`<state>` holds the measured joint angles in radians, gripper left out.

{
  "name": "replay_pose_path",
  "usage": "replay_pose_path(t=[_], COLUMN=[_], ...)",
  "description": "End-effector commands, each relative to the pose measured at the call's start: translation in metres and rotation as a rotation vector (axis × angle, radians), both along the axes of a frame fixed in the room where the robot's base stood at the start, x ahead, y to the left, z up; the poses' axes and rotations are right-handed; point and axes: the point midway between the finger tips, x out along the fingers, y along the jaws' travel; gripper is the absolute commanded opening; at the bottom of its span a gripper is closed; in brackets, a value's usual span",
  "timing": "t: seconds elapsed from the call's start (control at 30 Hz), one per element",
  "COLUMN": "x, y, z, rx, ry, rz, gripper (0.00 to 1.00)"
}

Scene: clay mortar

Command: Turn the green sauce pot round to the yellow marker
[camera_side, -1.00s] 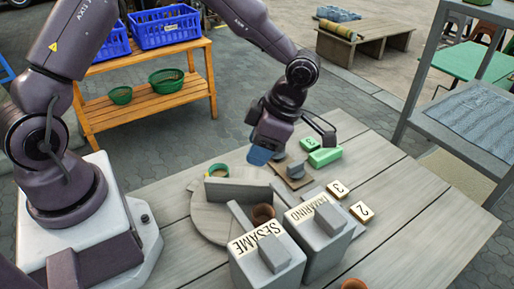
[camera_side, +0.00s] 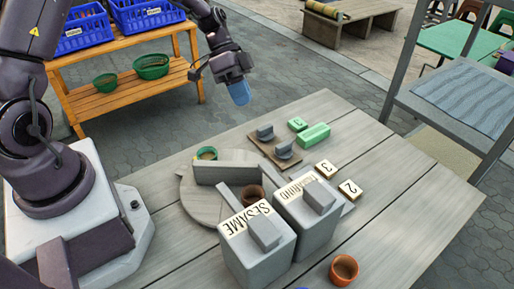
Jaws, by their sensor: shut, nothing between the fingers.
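The green sauce pot (camera_side: 207,153), a small cup with a green rim, stands on a round grey turntable (camera_side: 196,206), behind a low grey wall (camera_side: 225,173). The wall partly hides its lower part. A brown pot (camera_side: 251,197) stands on the near side of the wall, partly hidden by the boxes in front. My gripper (camera_side: 239,93) has blue fingertips, is shut and empty, and hangs in the air above and beyond the far side of the turntable, touching nothing.
Two grey lidded boxes, SESAME (camera_side: 259,255) and TAMARIND (camera_side: 311,222), stand close in front of the turntable. An orange pot (camera_side: 343,269) stands nearest.

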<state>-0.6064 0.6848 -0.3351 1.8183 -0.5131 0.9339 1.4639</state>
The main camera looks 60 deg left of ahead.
Motion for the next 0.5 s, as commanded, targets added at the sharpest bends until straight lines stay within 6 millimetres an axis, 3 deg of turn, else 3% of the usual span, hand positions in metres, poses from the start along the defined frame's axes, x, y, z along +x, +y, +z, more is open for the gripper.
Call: replay_pose_path(t=[0.17, 0.5], x=[0.000, 0.000], y=[-0.009, -0.051], z=[-0.011, -0.066], rx=[-0.002, -0.003], ry=[0.018, 0.020], rz=[0.015, 0.010], gripper=[0.00, 0.00])
